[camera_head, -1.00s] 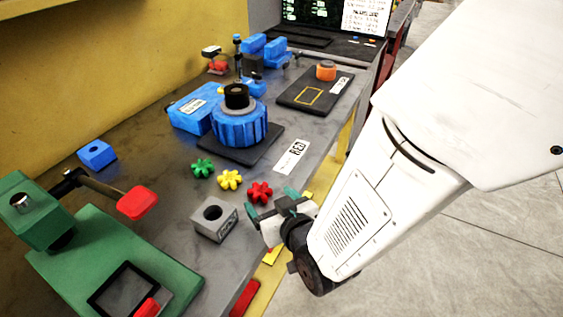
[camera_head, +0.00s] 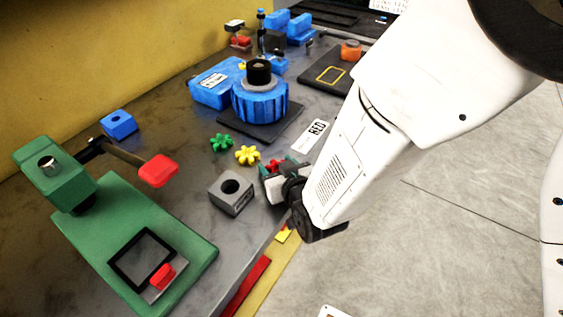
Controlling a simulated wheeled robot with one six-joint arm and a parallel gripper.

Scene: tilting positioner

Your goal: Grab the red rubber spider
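The red rubber spider (camera_head: 274,165) is a small star-shaped piece on the grey bench, at the right end of a short row with a yellow one (camera_head: 247,155) and a green one (camera_head: 221,142). My gripper (camera_head: 274,172) is right at the red spider and hides much of it. A teal fingertip shows at the spider's left side. The fingers look apart, but the far finger is mostly hidden. I cannot tell whether they touch the spider.
A grey block with a hole (camera_head: 232,194) stands close to the left of my gripper. A blue ribbed drum (camera_head: 259,103) on a dark plate is behind the row. A green fixture with a red-knobbed lever (camera_head: 158,170) fills the front left. A "RED" label (camera_head: 310,136) lies behind right.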

